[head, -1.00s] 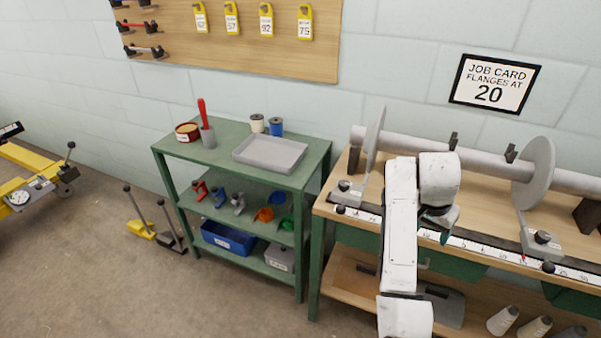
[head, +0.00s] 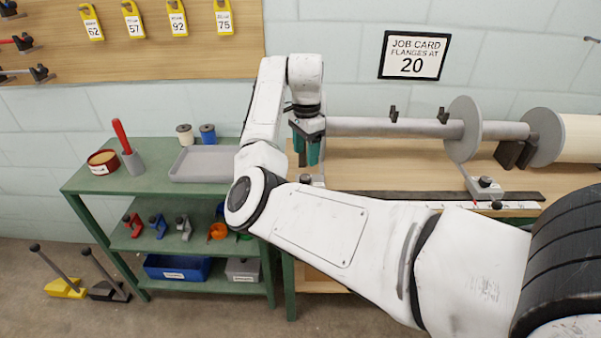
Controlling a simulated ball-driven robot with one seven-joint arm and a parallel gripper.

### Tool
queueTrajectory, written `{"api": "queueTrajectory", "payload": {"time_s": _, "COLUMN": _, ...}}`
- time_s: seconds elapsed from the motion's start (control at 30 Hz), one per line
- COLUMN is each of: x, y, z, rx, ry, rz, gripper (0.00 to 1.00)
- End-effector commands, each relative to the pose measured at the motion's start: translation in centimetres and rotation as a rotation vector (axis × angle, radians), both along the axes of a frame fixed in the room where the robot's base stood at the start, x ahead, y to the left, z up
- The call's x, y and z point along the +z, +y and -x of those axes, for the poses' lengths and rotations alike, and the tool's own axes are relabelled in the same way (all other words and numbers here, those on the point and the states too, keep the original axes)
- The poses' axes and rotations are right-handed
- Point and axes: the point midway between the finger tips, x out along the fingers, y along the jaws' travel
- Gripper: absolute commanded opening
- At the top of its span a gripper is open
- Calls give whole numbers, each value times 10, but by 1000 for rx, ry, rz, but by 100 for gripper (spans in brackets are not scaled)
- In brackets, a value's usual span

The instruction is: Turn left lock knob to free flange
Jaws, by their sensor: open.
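My gripper (head: 308,158), with green fingers, points down over the left end of the bench by the grey shaft (head: 375,127). It looks open, and nothing shows held in it. The left flange and its lock knob are hidden behind my gripper and arm. Only a bit of a grey foot (head: 318,181) shows just below the fingers; I cannot tell if they touch it. The right flange (head: 463,120) is a grey disc on the shaft, and its dark lock knob (head: 486,182) sits on the grey foot below.
A job card (head: 411,55) on the wall reads flanges at 20. A white scale (head: 455,207) runs along the bench front, partly covered by my arm. A green shelf unit (head: 100,180) with a grey tray (head: 188,163) stands left of the bench. Dark brackets (head: 512,153) support the shaft.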

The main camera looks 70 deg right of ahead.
Motion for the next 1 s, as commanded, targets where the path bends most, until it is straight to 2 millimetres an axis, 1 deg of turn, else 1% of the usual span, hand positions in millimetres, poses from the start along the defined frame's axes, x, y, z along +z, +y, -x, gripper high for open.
{"api": "queueTrajectory", "payload": {"time_s": 0.03, "x": -12, "y": 1, "z": 0, "rx": 1, "ry": 3, "rz": -4, "gripper": 62}}
{"api": "queueTrajectory", "payload": {"time_s": 0.2, "x": -42, "y": 1, "z": 0, "rx": 2, "ry": 3, "rz": -3, "gripper": 62}}
{"api": "queueTrajectory", "payload": {"time_s": 0.4, "x": -68, "y": 1, "z": 0, "rx": 3, "ry": 2, "rz": -1, "gripper": 62}}
{"api": "queueTrajectory", "payload": {"time_s": 0.6, "x": -78, "y": 1, "z": 0, "rx": 3, "ry": -1, "rz": 1, "gripper": 62}}
{"api": "queueTrajectory", "payload": {"time_s": 0.83, "x": -78, "y": 1, "z": 0, "rx": 2, "ry": -1, "rz": 1, "gripper": 62}}
{"api": "queueTrajectory", "payload": {"time_s": 0.87, "x": -78, "y": 1, "z": 0, "rx": 2, "ry": -1, "rz": 1, "gripper": 61}}
{"api": "queueTrajectory", "payload": {"time_s": 1.0, "x": -78, "y": 0, "z": 0, "rx": 2, "ry": 0, "rz": 0, "gripper": 48}}
